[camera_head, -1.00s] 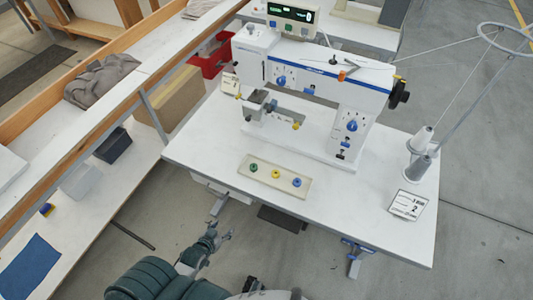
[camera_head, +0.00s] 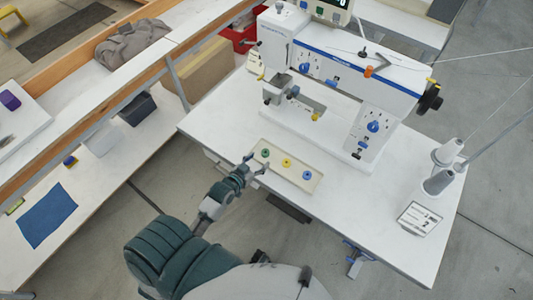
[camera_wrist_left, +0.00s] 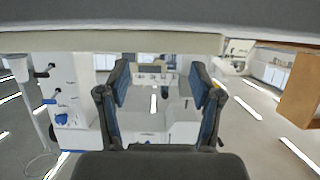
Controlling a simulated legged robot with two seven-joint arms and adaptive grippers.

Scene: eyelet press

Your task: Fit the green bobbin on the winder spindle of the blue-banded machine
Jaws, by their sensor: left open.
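The green bobbin (camera_head: 265,153) lies at the left end of a shallow cream tray (camera_head: 297,183) on the white table. My left gripper (camera_head: 255,163) is open and empty at the tray's left end, close beside the green bobbin; I cannot tell whether it touches. Its spread fingers also show in the left wrist view (camera_wrist_left: 159,98) with nothing held between them. The blue-banded machine (camera_head: 343,72) stands behind the tray. On its top are a thin dark pin (camera_head: 362,53) and an orange lever (camera_head: 369,71); I cannot tell which is the winder spindle. My right gripper is out of view.
A yellow bobbin (camera_head: 287,162) and a blue bobbin (camera_head: 307,175) share the tray. A wooden-edged bench (camera_head: 106,138) runs along the left. The front of the table (camera_head: 345,215) is clear.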

